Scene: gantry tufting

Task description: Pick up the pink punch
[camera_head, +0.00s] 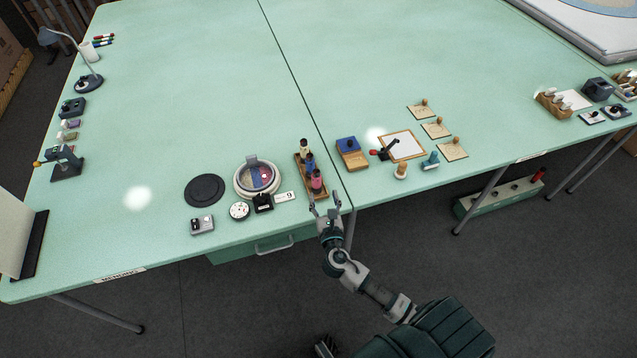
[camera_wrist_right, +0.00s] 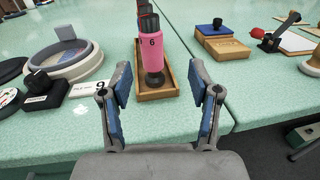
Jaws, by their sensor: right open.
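The pink punch (camera_head: 316,183) stands upright at the near end of a narrow wooden rack (camera_head: 298,167). In the right wrist view the pink punch (camera_wrist_right: 152,52) has a black top and bottom and a "6" on its side. My right gripper (camera_head: 325,206) is just in front of the rack at the table's near edge. In the right wrist view my right gripper (camera_wrist_right: 161,95) is open and empty, with its blue-padded fingers to either side of the punch's line, short of it.
Behind the pink punch stand a blue punch (camera_head: 310,167) and a pale one (camera_head: 304,148). A round dish (camera_head: 240,189) and black block (camera_head: 262,204) lie to the left. A blue-topped wooden box (camera_head: 350,146) is to the right. A table seam runs just right of the rack.

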